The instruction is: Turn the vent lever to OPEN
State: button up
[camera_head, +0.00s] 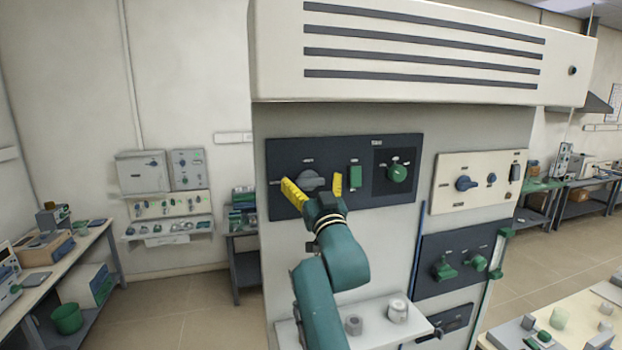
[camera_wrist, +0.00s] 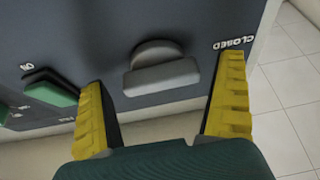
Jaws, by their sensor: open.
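The vent lever (camera_head: 311,181) is a grey knob with a straight grip bar on the upper dark panel (camera_head: 375,143). In the wrist view the lever (camera_wrist: 160,75) shows upside down, its bar lying nearly level, with one end towards the CLOSED label (camera_wrist: 234,43). My gripper (camera_head: 315,184) is open in front of the lever. In the wrist view my gripper's yellow fingers (camera_wrist: 165,88) stand on either side of the bar, with gaps; no contact shows. I cannot make out an OPEN label.
A green rocker switch (camera_head: 356,177) sits just right of the lever, close to one finger; a green knob (camera_head: 397,172) is farther right. A cream panel (camera_head: 478,180) and a lower dark panel (camera_head: 460,262) are to the right. A shelf (camera_head: 365,322) with small grey pots lies below.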

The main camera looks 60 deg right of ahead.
jog(key=shift+w, duration=0.1)
jog(key=c, duration=1.2)
jog(key=shift+f+b, duration=0.1)
jog(key=shift+b, duration=0.4)
